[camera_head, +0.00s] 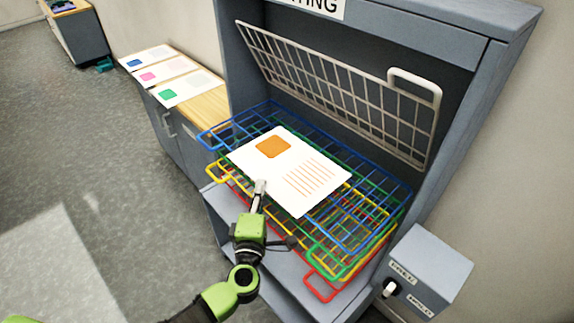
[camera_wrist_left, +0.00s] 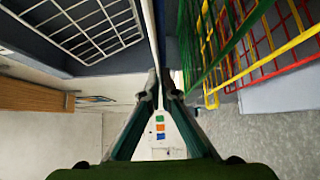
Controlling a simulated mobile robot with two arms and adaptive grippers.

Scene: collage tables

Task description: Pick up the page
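A white page (camera_head: 310,197) with an orange square and orange lines lies flat at the top of the coloured wire racks, over the blue rack (camera_head: 388,184). My left gripper (camera_head: 260,187) is at its near edge, with a finger showing over the page. In the left wrist view the page (camera_wrist_left: 153,30) is a thin edge-on strip running between the two fingertips (camera_wrist_left: 160,88), which are close together on it. Whether the page is lifted clear of the blue rack cannot be told. My right gripper is not in view.
Green, yellow and red racks (camera_head: 318,288) lie below the blue one inside a grey cabinet (camera_head: 480,70). A pale wire rack (camera_head: 345,90) is tilted up behind. A grey control box (camera_head: 435,265) is at right. Three other pages (camera_head: 187,85) lie on a side counter.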

